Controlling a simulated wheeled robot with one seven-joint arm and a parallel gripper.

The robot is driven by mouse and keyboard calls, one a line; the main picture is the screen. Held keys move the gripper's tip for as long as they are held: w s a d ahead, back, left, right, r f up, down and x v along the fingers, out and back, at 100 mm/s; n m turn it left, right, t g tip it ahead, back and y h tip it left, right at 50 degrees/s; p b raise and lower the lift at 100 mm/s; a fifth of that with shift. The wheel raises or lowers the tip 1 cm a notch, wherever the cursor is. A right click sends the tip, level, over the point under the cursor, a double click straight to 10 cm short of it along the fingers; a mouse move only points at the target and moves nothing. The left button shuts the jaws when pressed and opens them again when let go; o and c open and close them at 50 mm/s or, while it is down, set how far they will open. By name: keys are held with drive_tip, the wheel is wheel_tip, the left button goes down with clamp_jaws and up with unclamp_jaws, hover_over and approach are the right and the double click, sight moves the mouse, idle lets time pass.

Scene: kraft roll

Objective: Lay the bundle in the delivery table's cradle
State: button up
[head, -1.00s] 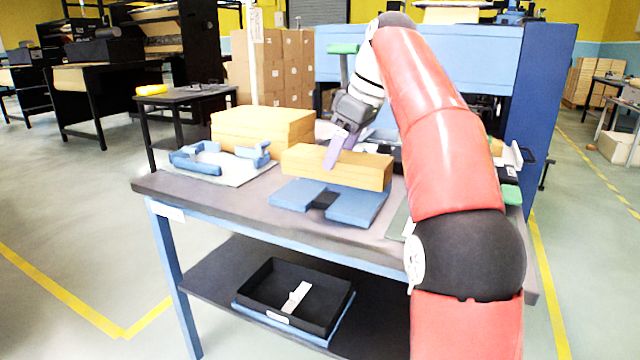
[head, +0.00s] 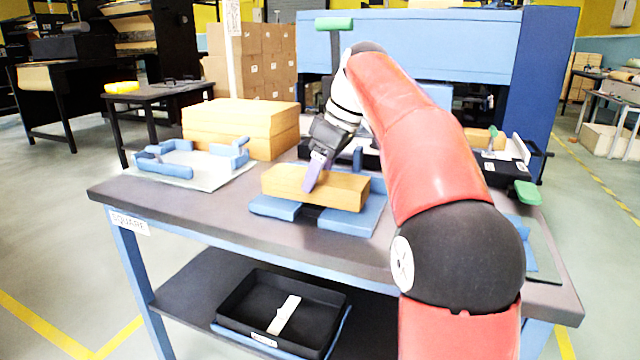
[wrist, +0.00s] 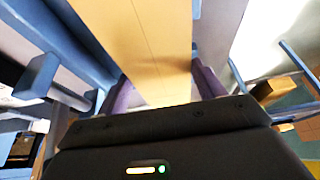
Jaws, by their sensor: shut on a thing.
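The bundle (head: 345,190) is a long tan block. My gripper (head: 314,178) is shut on it near its middle from above, with purple fingers. In the wrist view the bundle (wrist: 150,40) runs between the two fingers (wrist: 165,92). It is level, right over a low blue slotted block (head: 360,220) on the grey table (head: 210,205); I cannot tell whether it touches. A blue frame (head: 163,169) with raised end pieces stands on a pale board to the left. I cannot tell for sure which blue piece is the cradle.
A stack of tan blocks (head: 235,125) stands behind the bundle at the left. A black tray (head: 285,310) is on the lower shelf. A blue machine (head: 525,80) and black fixtures with green handles (head: 528,193) are at the back and right. The table's front left is clear.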

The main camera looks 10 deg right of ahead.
drive_tip(key=shift+f, duration=0.6)
drive_tip(key=o, duration=1.2)
drive_tip(key=shift+f, duration=0.1)
drive_tip(key=shift+c, duration=0.2)
drive_tip(key=p+v, duration=0.4)
drive_tip(key=v, duration=0.8)
drive_tip(key=shift+a, duration=0.1)
